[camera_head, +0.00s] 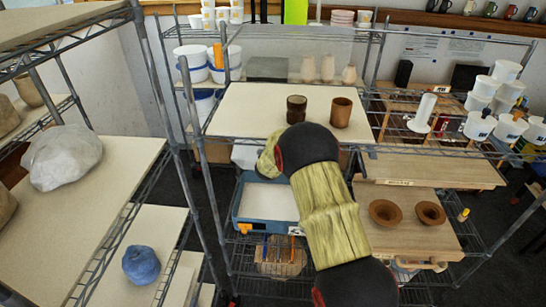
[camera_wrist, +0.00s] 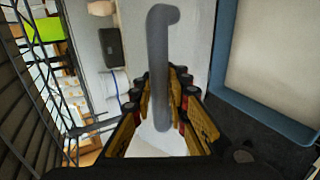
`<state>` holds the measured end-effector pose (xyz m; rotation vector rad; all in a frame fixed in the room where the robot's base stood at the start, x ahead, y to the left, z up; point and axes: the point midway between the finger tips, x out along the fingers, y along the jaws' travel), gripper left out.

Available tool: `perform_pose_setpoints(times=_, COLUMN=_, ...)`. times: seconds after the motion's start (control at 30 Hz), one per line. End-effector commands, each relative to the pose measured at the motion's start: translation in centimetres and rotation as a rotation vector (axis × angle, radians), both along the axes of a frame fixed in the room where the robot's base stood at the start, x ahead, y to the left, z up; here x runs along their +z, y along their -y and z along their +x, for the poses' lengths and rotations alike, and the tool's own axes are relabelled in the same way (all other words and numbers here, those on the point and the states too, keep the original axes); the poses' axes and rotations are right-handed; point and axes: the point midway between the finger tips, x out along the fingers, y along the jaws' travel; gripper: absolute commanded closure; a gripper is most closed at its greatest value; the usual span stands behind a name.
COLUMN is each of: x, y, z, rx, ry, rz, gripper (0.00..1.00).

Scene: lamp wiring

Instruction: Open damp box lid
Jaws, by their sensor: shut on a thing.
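The damp box appears to be the blue tub with a pale inside (camera_head: 236,213), on the lower shelf left of my arm in the head view. Its blue rim (camera_wrist: 222,50) and pale inside fill the right of the wrist view, so it stands uncovered on that side. My gripper (camera_wrist: 160,105) is shut on a grey bar-shaped handle (camera_wrist: 159,60), which runs up between the fingers. A plain pale surface (camera_wrist: 190,22) lies behind the handle; I cannot tell whether it is the lid. In the head view my arm hides the gripper and handle.
A board (camera_head: 250,110) above the tub bears two brown pots (camera_head: 296,108) (camera_head: 341,112). Two brown bowls (camera_head: 385,212) (camera_head: 430,213) stand on a wooden board at right. Wire shelf posts (camera_head: 203,165) stand close by on the left.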

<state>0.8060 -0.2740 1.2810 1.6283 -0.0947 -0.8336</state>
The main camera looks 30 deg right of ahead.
Motion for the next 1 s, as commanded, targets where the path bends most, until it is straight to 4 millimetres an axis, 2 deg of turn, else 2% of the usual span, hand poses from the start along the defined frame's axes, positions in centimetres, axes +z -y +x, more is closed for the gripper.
perform_pose_setpoints(times=0.03, x=1.18, y=0.26, z=0.59, rx=0.001, ry=0.009, rz=-0.006, gripper=1.0)
perform_pose_setpoints(times=0.1, x=1.42, y=0.48, z=0.93, rx=0.0, ry=0.011, rz=-0.006, gripper=1.0)
perform_pose_setpoints(times=0.67, x=1.68, y=0.84, z=1.45, rx=0.0, ry=0.012, rz=-0.006, gripper=1.0)
perform_pose_setpoints(times=0.7, x=1.68, y=0.83, z=1.45, rx=0.0, ry=0.012, rz=-0.006, gripper=0.84)
perform_pose_setpoints(times=1.0, x=1.32, y=0.8, z=1.32, rx=0.0, ry=0.007, rz=-0.003, gripper=0.67)
